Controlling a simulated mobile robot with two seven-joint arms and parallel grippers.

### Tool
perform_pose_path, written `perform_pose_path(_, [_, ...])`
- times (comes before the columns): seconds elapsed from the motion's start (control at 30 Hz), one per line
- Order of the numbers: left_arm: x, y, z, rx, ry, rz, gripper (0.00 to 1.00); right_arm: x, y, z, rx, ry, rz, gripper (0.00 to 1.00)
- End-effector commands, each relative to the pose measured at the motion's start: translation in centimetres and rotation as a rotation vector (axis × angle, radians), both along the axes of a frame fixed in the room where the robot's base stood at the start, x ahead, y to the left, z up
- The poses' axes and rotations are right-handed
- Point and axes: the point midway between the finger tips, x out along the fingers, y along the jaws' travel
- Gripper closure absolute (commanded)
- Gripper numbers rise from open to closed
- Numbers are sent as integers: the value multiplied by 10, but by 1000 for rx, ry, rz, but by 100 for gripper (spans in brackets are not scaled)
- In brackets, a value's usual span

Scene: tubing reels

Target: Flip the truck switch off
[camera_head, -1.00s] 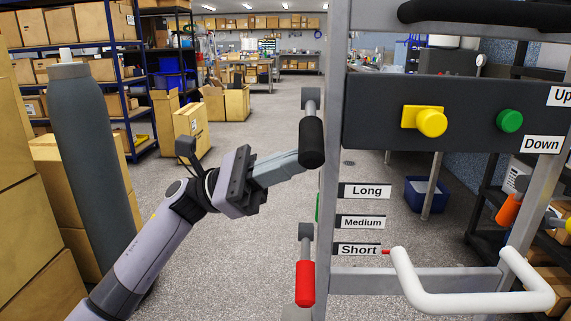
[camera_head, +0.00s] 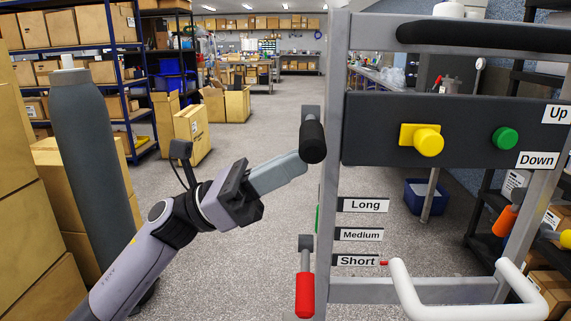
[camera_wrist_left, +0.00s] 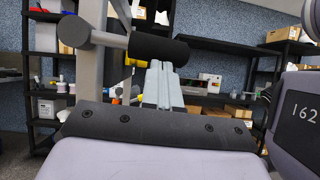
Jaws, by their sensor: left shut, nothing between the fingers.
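The truck's panel (camera_head: 470,148) carries a yellow knob (camera_head: 428,142) and a green button (camera_head: 505,138), with labels Up and Down at its right end. A black-gripped lever (camera_head: 312,141) sticks out from the left post, and a red-handled lever (camera_head: 305,293) hangs below it. Which of these is the switch, I cannot tell. My left gripper (camera_head: 303,163) is shut and empty, its fingertips at the black grip, apparently touching or just behind it. In the left wrist view the fingers (camera_wrist_left: 160,72) end just under the black grip (camera_wrist_left: 158,48). My right gripper is not in view.
Labels Long (camera_head: 362,205), Medium and Short sit beside the post. A white handle (camera_head: 470,310) juts out at lower right. A tall grey cylinder (camera_head: 95,170) and cardboard boxes (camera_head: 25,240) stand at left. The floor between is clear.

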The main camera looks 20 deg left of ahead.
Motion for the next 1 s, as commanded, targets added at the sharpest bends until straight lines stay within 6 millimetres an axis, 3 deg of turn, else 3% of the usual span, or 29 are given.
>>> perform_pose_path(0.03, [-3,0,12,-8,40,-1,100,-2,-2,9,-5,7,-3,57])
perform_pose_path(0.33, [-8,-2,36,-56,274,0,100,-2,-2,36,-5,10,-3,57])
perform_pose_path(1.0, [-8,-2,58,-54,263,-4,100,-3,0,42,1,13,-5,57])
